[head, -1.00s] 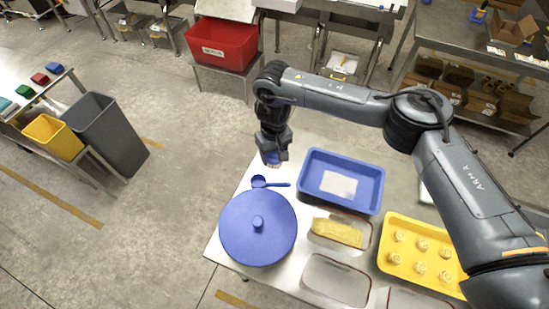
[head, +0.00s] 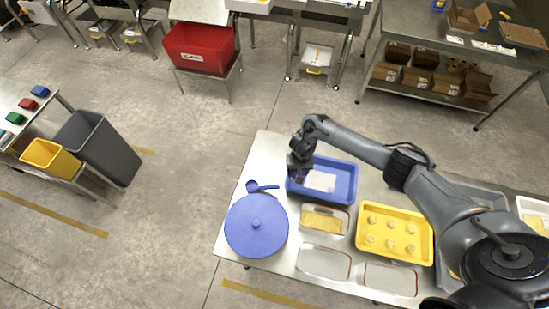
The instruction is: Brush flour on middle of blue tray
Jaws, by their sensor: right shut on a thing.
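The blue tray (head: 346,196) lies on the steel table. A pale, whitish rectangular patch (head: 320,181) is on its floor, near the middle. My right gripper (head: 298,176) is over the tray's left end, left of the patch. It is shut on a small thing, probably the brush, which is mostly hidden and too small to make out. I cannot tell whether it touches the tray. My left gripper is not in view.
A round blue lidded pot (head: 256,238) and a blue scoop (head: 262,187) are left of the tray. A clear container with yellow contents (head: 322,222) and a yellow tray of dough pieces (head: 428,240) sit in front. Empty clear containers (head: 324,263) line the front.

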